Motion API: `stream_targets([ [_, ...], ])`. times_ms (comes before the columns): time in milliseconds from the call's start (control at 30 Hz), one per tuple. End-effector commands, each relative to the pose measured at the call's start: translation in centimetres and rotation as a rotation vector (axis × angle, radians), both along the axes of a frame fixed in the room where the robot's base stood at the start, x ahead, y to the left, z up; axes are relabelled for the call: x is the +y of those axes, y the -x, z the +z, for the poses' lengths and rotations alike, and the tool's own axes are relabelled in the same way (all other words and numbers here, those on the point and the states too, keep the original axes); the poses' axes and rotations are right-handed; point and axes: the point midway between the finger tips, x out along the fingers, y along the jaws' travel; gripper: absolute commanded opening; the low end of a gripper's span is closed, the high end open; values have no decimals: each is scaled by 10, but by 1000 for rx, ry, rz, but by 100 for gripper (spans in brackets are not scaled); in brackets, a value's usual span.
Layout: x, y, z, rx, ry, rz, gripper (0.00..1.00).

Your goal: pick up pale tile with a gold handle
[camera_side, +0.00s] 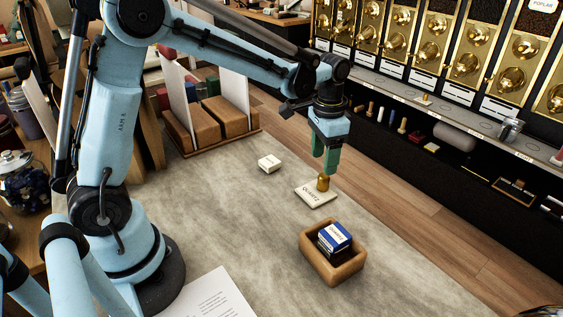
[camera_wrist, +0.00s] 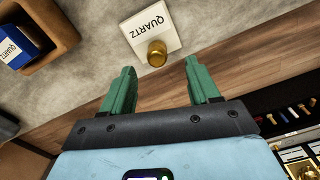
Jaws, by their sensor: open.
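The pale tile (camera_side: 311,196) lies flat on the grey mat near its right edge, with "QUARTZ" printed on it. Its gold handle (camera_side: 323,183) stands up at one end. In the wrist view the tile (camera_wrist: 150,27) is at the top centre, with the gold handle (camera_wrist: 157,53) beyond the gap between the fingers. My gripper (camera_side: 325,165) has green fingers and is just above and behind the handle in the side view. In the wrist view the gripper (camera_wrist: 160,78) is open and empty, with its fingers apart on either side of the handle's line. Contact is not visible.
A wooden tray (camera_side: 343,279) holding a blue and white box (camera_side: 334,237) is close to the tile. A small white block (camera_side: 270,164) lies on the mat (camera_side: 225,215). A rack of brown blocks (camera_side: 222,113) stands behind. Gold-fronted bins (camera_side: 427,47) line the right.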

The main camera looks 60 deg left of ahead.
Motion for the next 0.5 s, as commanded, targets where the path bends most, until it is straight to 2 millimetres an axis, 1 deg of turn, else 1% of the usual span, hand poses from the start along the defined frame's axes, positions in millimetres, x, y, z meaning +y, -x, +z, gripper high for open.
stream_targets([
  [33, 0, 0, -5, 0, 0, 0, 61],
  [267, -1, 0, -19, -1, 0, 0, 61],
  [500, -5, 1, -51, -1, -1, 1, 61],
])
